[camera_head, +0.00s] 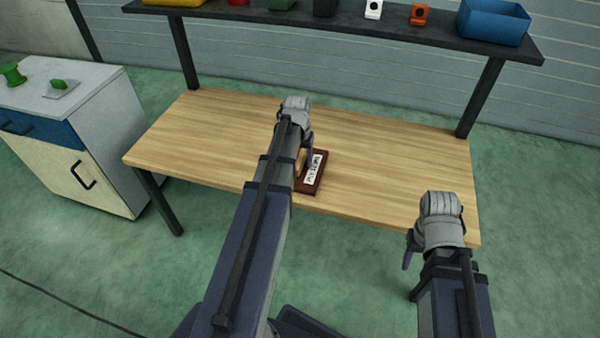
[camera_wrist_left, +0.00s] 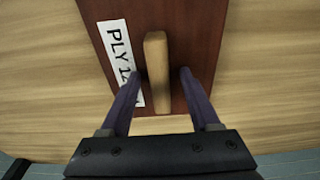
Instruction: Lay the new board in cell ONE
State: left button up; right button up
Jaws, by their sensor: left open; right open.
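A dark red-brown board (camera_head: 320,186) lies on the wooden table near its front edge, partly hidden by my left arm in the head view. It carries a white label reading "PLY 1" and more, partly covered by a finger. A pale wooden handle bar (camera_wrist_left: 157,72) stands on the board in the left wrist view. My left gripper (camera_wrist_left: 163,90) is open, its two purple fingers on either side of the handle's near end. My right gripper (camera_head: 408,250) hangs empty at the table's front right edge, open. No cell marked ONE is visible.
The wooden table (camera_head: 400,160) is otherwise clear. A dark shelf (camera_head: 340,28) with bins and small items spans its back. A white cabinet (camera_head: 70,130) with green parts on top stands to the left.

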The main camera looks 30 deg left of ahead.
pick_arm(q)
jog(key=shift+c, duration=0.4)
grip_shut()
dwell(1.0)
